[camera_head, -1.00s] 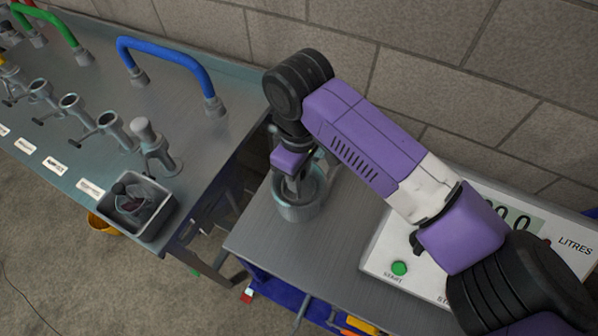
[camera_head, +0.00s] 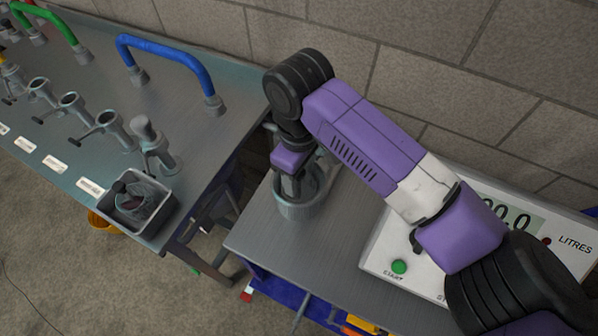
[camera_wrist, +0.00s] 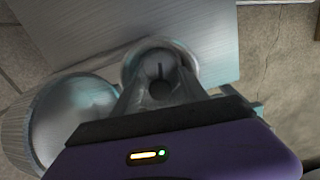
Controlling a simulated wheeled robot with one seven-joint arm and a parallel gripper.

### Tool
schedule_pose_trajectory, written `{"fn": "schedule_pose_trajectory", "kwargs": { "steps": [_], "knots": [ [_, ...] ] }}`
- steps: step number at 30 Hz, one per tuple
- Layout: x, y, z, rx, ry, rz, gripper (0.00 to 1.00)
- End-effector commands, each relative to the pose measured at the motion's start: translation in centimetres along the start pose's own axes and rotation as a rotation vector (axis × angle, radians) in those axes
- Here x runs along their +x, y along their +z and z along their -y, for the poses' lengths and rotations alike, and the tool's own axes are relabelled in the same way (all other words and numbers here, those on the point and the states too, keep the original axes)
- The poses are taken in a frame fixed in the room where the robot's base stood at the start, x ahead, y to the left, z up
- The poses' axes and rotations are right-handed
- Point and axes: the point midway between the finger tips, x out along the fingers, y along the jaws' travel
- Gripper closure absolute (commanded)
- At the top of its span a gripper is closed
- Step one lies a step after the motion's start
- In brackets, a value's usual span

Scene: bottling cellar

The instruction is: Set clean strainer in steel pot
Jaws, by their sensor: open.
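A round grey steel vessel (camera_head: 297,211), which looks like the steel pot, stands upright on the right-hand steel table. My gripper (camera_head: 292,186) points down into its mouth, with the jaws open. In the wrist view the fingertips (camera_wrist: 160,84) are over or within a round rim (camera_wrist: 128,60). A larger round open vessel (camera_wrist: 72,118) shows at the left there, beside my gripper; which one is the strainer I cannot tell. A dark strainer-like object (camera_head: 132,193) lies in a grey tray (camera_head: 152,232) on the left bench. My arm hides part of the area behind the gripper.
A white meter box (camera_head: 385,262) with a green button stands at the right. The left bench (camera_head: 185,95) carries several taps and a blue curved pipe (camera_head: 170,52). A gap separates the tables. A block wall (camera_head: 430,60) runs behind. The right table's front is clear.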

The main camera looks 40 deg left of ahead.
Motion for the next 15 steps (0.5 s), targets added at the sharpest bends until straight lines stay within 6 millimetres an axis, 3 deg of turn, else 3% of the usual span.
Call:
{"fn": "schedule_pose_trajectory", "kwargs": {
  "steps": [15],
  "knots": [
    [-6.9, -0.1, 0.0, -0.001, 0.001, -0.001, 0.48]
  ]
}}
